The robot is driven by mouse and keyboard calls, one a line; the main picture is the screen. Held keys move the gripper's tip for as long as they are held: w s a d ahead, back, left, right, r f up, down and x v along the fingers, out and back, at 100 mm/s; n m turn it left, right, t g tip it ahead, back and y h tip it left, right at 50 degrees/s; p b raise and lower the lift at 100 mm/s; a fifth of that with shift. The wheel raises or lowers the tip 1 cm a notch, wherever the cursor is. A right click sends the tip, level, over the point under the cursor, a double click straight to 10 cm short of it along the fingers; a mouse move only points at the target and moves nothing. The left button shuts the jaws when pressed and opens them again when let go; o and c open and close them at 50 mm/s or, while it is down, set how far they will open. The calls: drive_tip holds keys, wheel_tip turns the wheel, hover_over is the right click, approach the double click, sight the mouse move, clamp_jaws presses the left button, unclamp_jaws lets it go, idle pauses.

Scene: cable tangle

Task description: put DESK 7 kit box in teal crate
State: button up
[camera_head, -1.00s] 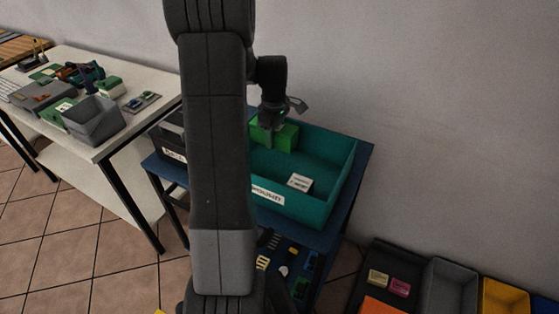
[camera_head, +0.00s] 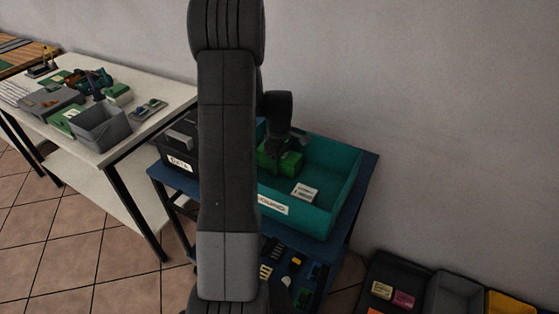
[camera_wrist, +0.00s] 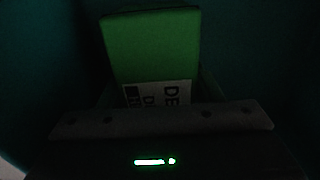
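The green kit box (camera_head: 278,160) is inside the teal crate (camera_head: 325,222), toward its back left. In the wrist view the box (camera_wrist: 150,45) lies just past my gripper, and its white label shows "DE" with the rest hidden. My gripper (camera_head: 284,143) reaches down into the crate from above and is shut on the box. Its fingertips are hidden in both views. I cannot tell whether the box touches the crate floor.
A small white labelled box (camera_head: 305,192) lies in the crate, right of the green box. A black labelled bin (camera_head: 180,150) stands left of the crate on the blue cart (camera_head: 360,185). A wall is behind. A white table (camera_head: 150,125) with clutter stands left.

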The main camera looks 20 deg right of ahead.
drive_tip(key=shift+o, duration=0.9)
drive_tip(key=shift+r, duration=0.1)
drive_tip(key=shift+r, duration=0.2)
wheel_tip(320, 180, up, 12)
drive_tip(key=shift+f, duration=0.1)
